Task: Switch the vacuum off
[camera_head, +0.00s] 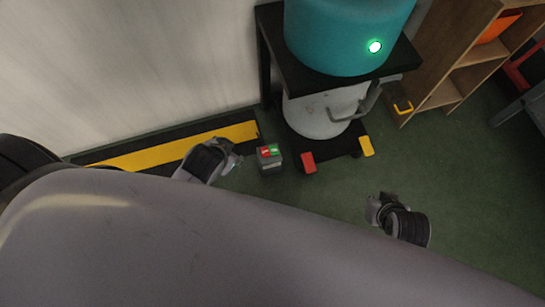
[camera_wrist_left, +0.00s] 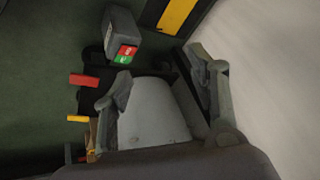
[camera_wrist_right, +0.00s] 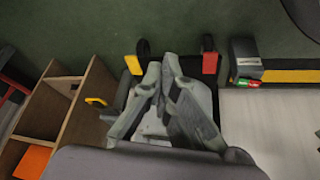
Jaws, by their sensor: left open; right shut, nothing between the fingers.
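A small grey box (camera_head: 270,168) with a red button (camera_head: 264,152) and a green button (camera_head: 274,149) stands near the wall. It also shows in the left wrist view (camera_wrist_left: 120,28) and in the right wrist view (camera_wrist_right: 243,55). A teal drum (camera_head: 335,35) with a lit green lamp (camera_head: 375,47) stands on a black stand, above a pale round vessel (camera_head: 320,112). Which of these is the vacuum I cannot tell. My left gripper (camera_head: 230,160) is open and empty, just left of the box. My right gripper (camera_head: 377,205) is shut and empty, well to the box's right.
A red pedal (camera_head: 308,162) and a yellow pedal (camera_head: 366,146) sit on a black base in front of the stand (camera_head: 266,40). A wooden shelf (camera_head: 440,60) with an orange bin (camera_head: 498,26) stands at right. A yellow-black strip (camera_head: 165,150) runs along the wall.

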